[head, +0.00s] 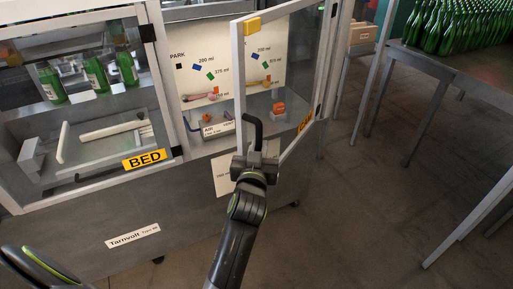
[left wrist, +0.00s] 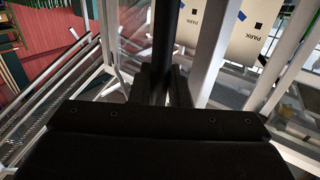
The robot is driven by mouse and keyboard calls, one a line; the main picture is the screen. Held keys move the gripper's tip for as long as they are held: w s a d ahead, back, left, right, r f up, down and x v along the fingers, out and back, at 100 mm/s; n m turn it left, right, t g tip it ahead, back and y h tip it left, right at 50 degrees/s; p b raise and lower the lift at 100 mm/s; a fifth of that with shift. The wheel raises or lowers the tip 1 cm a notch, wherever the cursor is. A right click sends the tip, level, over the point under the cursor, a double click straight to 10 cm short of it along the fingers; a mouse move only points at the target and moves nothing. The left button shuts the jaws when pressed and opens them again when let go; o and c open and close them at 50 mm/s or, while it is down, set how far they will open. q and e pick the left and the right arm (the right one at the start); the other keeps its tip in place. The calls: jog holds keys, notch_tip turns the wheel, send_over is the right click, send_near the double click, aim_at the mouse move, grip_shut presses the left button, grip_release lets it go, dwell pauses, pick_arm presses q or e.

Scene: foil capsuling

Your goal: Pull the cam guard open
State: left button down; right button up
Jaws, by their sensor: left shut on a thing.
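The cam guard (head: 239,72) is a clear door in a pale frame, with a yellow block at its top corner and a yellow label (head: 305,122) low on its right. It stands swung out at an angle from the cabinet, its left edge apart from the opening. My left gripper (head: 256,160) is shut on the guard's black bar handle (head: 250,125) near its lower left corner. In the left wrist view the dark handle (left wrist: 164,40) runs up between the fingers (left wrist: 162,85). The right gripper does not show.
The BED guard (head: 75,190) on the left is closed over green bottles (head: 125,68). A back panel (head: 200,60) with coloured marks shows in the opening. A metal table (head: 425,62) with many green bottles stands at right. The floor (head: 370,200) between is clear.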

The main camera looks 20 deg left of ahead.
pick_arm(q)
jog(key=c, duration=1.4)
grip_release()
jog(key=shift+c, duration=0.2)
jog(key=shift+r, duration=0.1)
